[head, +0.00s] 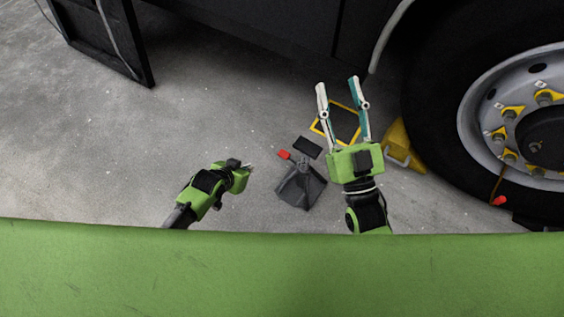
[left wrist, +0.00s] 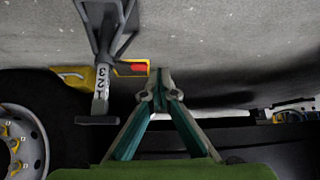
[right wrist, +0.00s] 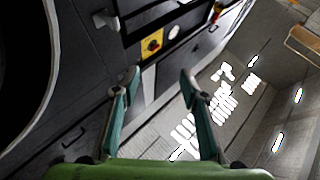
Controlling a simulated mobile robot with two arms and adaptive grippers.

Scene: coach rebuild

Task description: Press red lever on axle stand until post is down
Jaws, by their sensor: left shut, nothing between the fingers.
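The grey axle stand (head: 300,188) stands on the floor between my two grippers in the head view. Its dark top plate (head: 308,147) shows above the base, and the red lever (head: 283,154) sticks out to the left. In the left wrist view the stand appears inverted; its numbered post (left wrist: 101,88) shows out of the body, with the red lever (left wrist: 138,68) just left of my fingertips. My left gripper (head: 250,168) is shut and empty, left of the lever and apart from it; it also shows in the left wrist view (left wrist: 160,75). My right gripper (head: 338,88) is open and empty.
A yellow-framed floor square (head: 318,127) lies behind the stand. A yellow chock (head: 403,145) sits against the large wheel (head: 465,100) at right. The dark vehicle body (head: 235,25) spans the back. Bare floor (head: 110,150) is clear at left.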

